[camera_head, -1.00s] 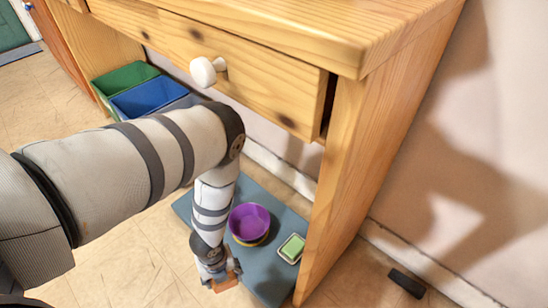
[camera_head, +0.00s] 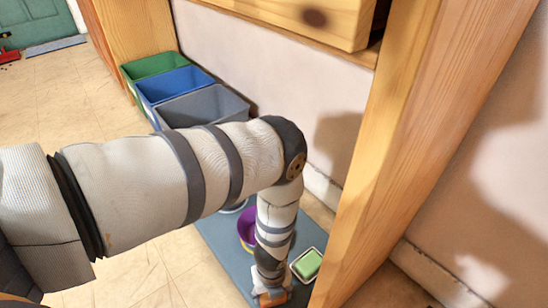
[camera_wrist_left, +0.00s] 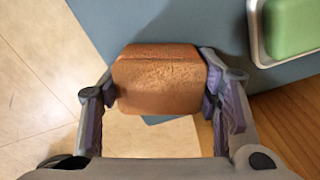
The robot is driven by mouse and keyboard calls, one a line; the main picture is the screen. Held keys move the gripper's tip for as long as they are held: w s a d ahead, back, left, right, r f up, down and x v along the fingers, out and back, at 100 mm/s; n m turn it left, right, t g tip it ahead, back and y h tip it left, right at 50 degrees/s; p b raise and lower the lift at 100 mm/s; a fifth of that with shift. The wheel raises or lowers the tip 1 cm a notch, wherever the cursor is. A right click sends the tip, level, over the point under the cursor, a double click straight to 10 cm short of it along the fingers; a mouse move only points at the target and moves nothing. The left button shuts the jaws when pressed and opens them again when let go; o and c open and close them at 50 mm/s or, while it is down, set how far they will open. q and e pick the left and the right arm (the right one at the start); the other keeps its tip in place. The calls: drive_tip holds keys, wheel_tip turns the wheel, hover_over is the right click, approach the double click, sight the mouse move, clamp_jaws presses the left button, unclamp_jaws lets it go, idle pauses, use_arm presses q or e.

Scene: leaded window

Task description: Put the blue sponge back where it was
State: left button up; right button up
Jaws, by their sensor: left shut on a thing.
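My left gripper (camera_head: 271,294) is low at the near edge of the blue-grey mat (camera_head: 222,248). It is shut on a brown block (camera_wrist_left: 160,82), which sits between both fingers in the left wrist view. The block looks brown, not blue. I see no blue sponge in these frames. A green sponge-like block (camera_head: 308,264) lies in a pale dish (camera_wrist_left: 258,48) on the mat, just right of my left gripper. Whether the held block touches anything below is unclear. My right gripper is not in view.
A purple bowl (camera_head: 245,226) stands on the mat, partly behind my left arm. A wooden desk panel (camera_head: 385,165) rises close on the right. Green (camera_head: 150,66), blue (camera_head: 172,84) and grey (camera_head: 205,106) bins stand at the back. Tiled floor is free at the front left.

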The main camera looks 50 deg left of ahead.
use_arm(q)
drive_tip(key=o, duration=1.2)
wheel_tip(320, 180, up, 8)
drive_tip(key=p, duration=0.3)
drive_tip(key=shift+f+p, duration=0.1)
drive_tip(key=shift+p, duration=0.3)
drive_tip(key=s+d+f+n+g, duration=0.1)
drive_tip(key=s+n+g, duration=0.4)
drive_tip(key=s, duration=1.3)
drive_tip(key=s+r+n+g, duration=0.1)
drive_tip(key=s+r+n, duration=0.4)
drive_tip(key=s, duration=0.5)
drive_tip(key=s+r+n+g, duration=0.2)
drive_tip(key=s+r+n, duration=0.4)
drive_tip(key=s, duration=0.4)
drive_tip(key=s+r+n+g, duration=0.1)
drive_tip(key=s+r+n, duration=0.5)
drive_tip(key=s, duration=0.5)
drive_tip(key=shift+d+r+n, duration=0.15)
drive_tip(key=shift+d+n, duration=0.25)
drive_tip(key=shift+n, duration=0.4)
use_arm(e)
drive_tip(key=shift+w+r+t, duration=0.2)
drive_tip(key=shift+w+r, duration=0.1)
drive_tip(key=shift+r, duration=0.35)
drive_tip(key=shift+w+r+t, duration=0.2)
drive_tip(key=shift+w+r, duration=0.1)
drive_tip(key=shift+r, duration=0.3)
